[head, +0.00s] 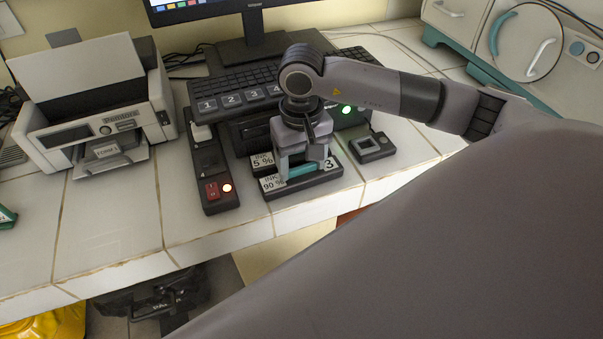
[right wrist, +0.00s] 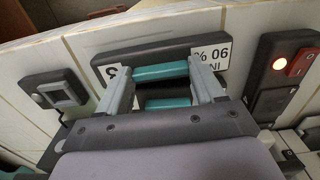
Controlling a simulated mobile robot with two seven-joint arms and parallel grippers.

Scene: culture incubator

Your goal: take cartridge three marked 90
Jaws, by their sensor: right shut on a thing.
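The cartridge marked 90 shows as a teal bar (head: 302,170) in the front row of a dark holder (head: 318,187), between a label reading INK 90 % (head: 272,184) and a 3 (head: 330,165). My right gripper (head: 304,163) reaches down over it, shut on the bar. In the right wrist view the bar (right wrist: 160,72) spans between both fingers, beside the upside-down 90 label (right wrist: 212,57). A second teal part (right wrist: 167,102) lies closer to the palm. I cannot tell whether the cartridge is lifted. My left gripper is not in view.
A label reading INK 5 % (head: 262,161) sits behind the front row. A switch box (head: 213,180) with a lit lamp stands left, a small dark device (head: 371,147) right. A printer (head: 92,100), keyboard (head: 225,85) and monitor (head: 250,45) stand behind. The counter's front left is clear.

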